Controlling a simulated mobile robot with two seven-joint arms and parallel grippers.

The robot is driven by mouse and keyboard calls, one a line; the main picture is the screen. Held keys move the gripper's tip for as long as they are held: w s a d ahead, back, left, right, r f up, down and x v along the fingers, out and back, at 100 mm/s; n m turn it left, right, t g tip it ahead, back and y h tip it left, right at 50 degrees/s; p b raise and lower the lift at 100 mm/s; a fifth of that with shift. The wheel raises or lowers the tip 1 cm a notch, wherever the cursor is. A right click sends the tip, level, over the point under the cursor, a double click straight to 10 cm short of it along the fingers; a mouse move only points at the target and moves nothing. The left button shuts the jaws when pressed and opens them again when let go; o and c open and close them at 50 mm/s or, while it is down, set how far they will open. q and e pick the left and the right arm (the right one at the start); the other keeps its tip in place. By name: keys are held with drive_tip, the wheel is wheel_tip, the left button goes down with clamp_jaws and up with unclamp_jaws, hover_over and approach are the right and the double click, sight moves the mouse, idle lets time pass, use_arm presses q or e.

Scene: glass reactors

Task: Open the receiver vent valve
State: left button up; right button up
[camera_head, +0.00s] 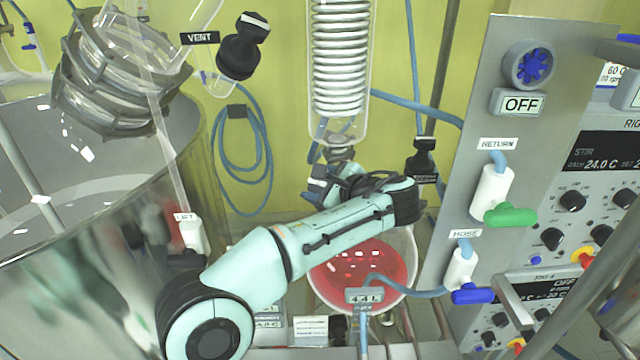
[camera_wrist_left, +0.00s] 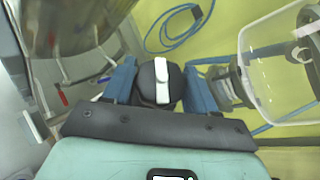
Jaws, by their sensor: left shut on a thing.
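My left gripper (camera_head: 325,182) reaches in over the receiver, just below the glass coil condenser. In the left wrist view, its two blue fingers (camera_wrist_left: 165,88) are shut on a black valve knob (camera_wrist_left: 150,92), one on each side. A white bar runs across the knob's top, lengthwise in that picture. In the head view the knob is mostly hidden by the gripper, and no label for it is readable. The receiver, a round glass flask (camera_head: 385,262) with red liquid, stands below my forearm, which covers part of it. My right gripper is not in view.
The condenser (camera_head: 340,70) hangs just above my gripper. Another black knob (camera_head: 423,160) stands right of my wrist. A knob (camera_head: 243,45) by a VENT label is at upper left. A steel vessel (camera_head: 60,270) fills the left; a valve panel (camera_head: 510,130) stands right.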

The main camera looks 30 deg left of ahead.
use_arm(q)
drive_tip(key=o, duration=1)
drive_tip(key=shift+c, duration=0.2)
drive_tip(key=v, duration=1.3)
drive_tip(key=shift+d, duration=0.15)
